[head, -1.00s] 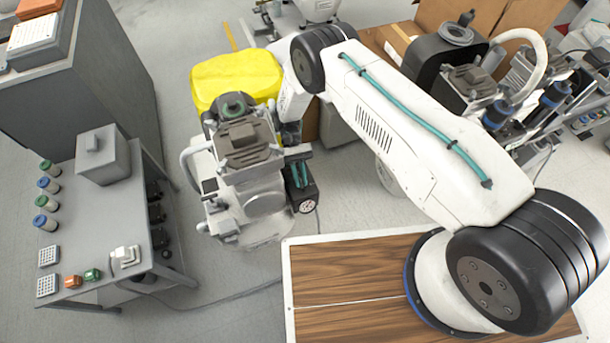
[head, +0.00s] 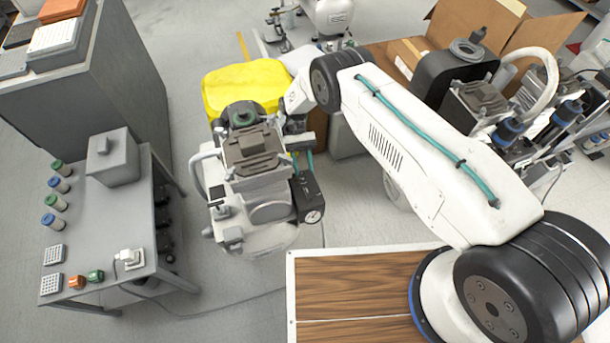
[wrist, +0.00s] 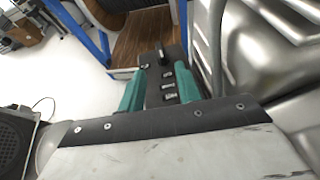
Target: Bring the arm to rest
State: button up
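My gripper (head: 303,164) is at the right side of a grey compressor unit (head: 255,178), near a black switch box (head: 307,198) on that side. In the wrist view the two teal fingers (wrist: 159,82) are apart, with the black box (wrist: 165,92) and its small metal switches showing between them. I cannot tell whether the fingers touch the box. Nothing is seen held. My white arm (head: 420,150) reaches across from its base at the lower right.
A grey bench (head: 105,215) with jars and a box stands at left. A yellow-covered item (head: 240,85) is behind the compressor. Cardboard boxes (head: 480,35) and more compressor machinery (head: 490,105) stand at right. Bare floor lies between bench and compressor. Shiny metal (wrist: 265,60) is close at right in the wrist view.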

jog(key=shift+w+r, duration=0.1)
jog(key=shift+w, duration=0.05)
dwell(0.4)
jog(key=shift+f, duration=0.2)
jog(key=shift+s+d+f+h, duration=0.15)
jog(key=shift+s+d+f, duration=0.2)
jog(key=shift+s, duration=0.25)
jog(key=shift+s+d+f+h, duration=0.15)
jog(key=shift+s+d+f, duration=0.15)
jog(key=shift+s, duration=0.3)
jog(key=s+d+r+t+y, duration=0.15)
jog(key=d+r, duration=0.25)
jog(key=r, duration=0.8)
jog(key=s+d+r+t, duration=0.15)
jog(key=d+r, duration=0.25)
jog(key=r, duration=0.9)
jog(key=d+r+t, duration=0.3)
jog(key=d+r, duration=0.1)
jog(key=r, duration=0.8)
jog(key=s+d+r+m+t, duration=0.1)
jog(key=s+d+r+t, duration=0.3)
jog(key=s+r, duration=0.5)
jog(key=s+d+r+t+y, duration=0.1)
jog(key=s+d+r+t, duration=0.3)
jog(key=s, duration=1)
jog(key=shift+d+r+m+t, duration=0.35)
jog(key=shift+d+r, duration=1.35)
jog(key=shift+r, duration=0.9)
